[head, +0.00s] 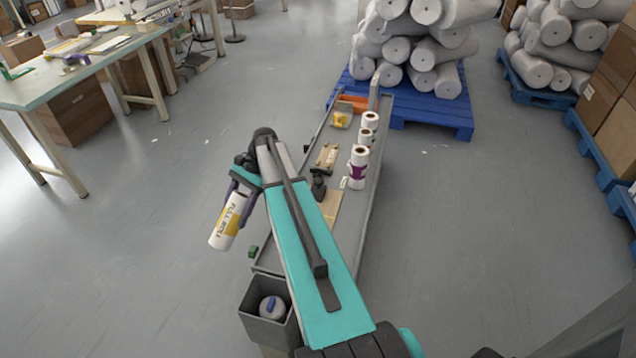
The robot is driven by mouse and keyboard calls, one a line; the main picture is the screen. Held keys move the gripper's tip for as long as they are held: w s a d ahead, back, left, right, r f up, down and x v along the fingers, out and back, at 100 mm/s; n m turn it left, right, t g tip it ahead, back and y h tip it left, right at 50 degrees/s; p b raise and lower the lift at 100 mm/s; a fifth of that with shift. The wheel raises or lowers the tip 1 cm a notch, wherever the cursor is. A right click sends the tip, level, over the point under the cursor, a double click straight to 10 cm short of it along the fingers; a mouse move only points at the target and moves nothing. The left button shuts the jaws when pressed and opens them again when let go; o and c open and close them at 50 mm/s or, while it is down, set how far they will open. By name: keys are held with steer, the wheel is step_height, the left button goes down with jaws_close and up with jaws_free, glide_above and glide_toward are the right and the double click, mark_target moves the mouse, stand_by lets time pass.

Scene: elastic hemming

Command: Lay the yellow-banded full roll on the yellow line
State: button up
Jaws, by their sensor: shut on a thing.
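The yellow-banded roll (225,229) is white with a yellow band and dark lettering. It is held tilted, out to the left of the grey cart, above the floor. My gripper (243,189) is shut on the roll's upper part, and its fingers cover some of it. The roll's lower end hangs free, touching nothing that I can see. I cannot make out a yellow line in this view; my arm hides part of the cart top.
On the grey cart (372,185) stand several white rolls, one with a purple band (357,168). A bin (268,318) is at the cart's near end. A blue pallet (436,113) with stacked rolls is behind. A worktable (82,80) stands left; the floor between is clear.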

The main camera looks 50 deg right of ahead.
steer(key=s+d+m+t+b, duration=0.2)
steer(key=s+d+m+t, duration=0.2)
steer(key=d, duration=1)
steer(key=s+d+m+t+b, duration=0.3)
steer(key=d+m+t, duration=0.6)
steer(key=d, duration=0.5)
steer(key=shift+s+d+f+t, duration=0.3)
steer(key=shift+s+t, duration=0.3)
steer(key=shift+t, duration=0.6)
steer(key=shift+r+p, duration=0.15)
steer(key=shift+p, duration=0.25)
steer(key=shift+f+b, duration=2.05)
steer(key=shift+f, duration=5.5)
steer(key=o, duration=1.2)
steer(key=shift+s, duration=0.1)
steer(key=shift+o, duration=0.2)
